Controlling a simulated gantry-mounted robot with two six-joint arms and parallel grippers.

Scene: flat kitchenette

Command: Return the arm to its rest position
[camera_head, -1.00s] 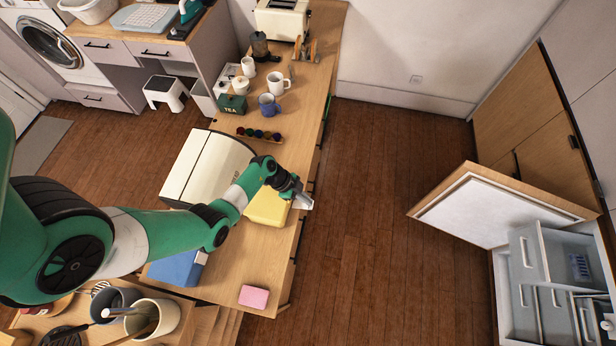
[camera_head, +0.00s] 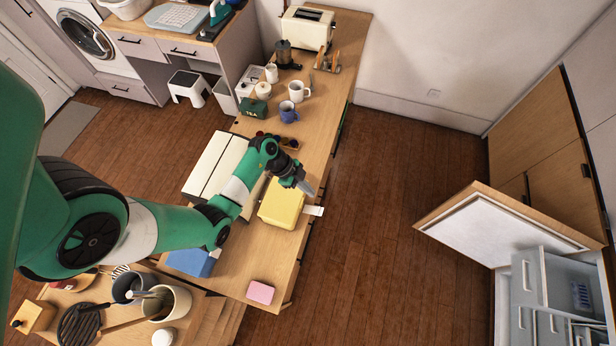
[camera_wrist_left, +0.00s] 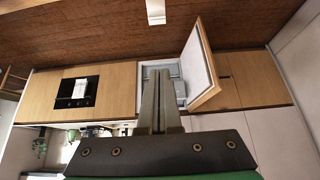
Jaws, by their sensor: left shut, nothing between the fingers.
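My left arm comes in from the left in the head view. Its gripper (camera_head: 308,189) is above the right edge of the long wooden counter (camera_head: 235,285), just beyond a yellow box (camera_head: 283,204). The gripper is shut and empty. In the left wrist view the closed fingers (camera_wrist_left: 159,85) point ahead toward an open drawer unit across the room. My right gripper is in neither view.
The counter holds a white bread box (camera_head: 212,168), a blue box (camera_head: 190,262), a pink sponge (camera_head: 260,292), mugs (camera_head: 298,92) and a toaster (camera_head: 307,27). A fridge door (camera_head: 500,225) stands open at the right. The wooden floor (camera_head: 380,200) between is clear.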

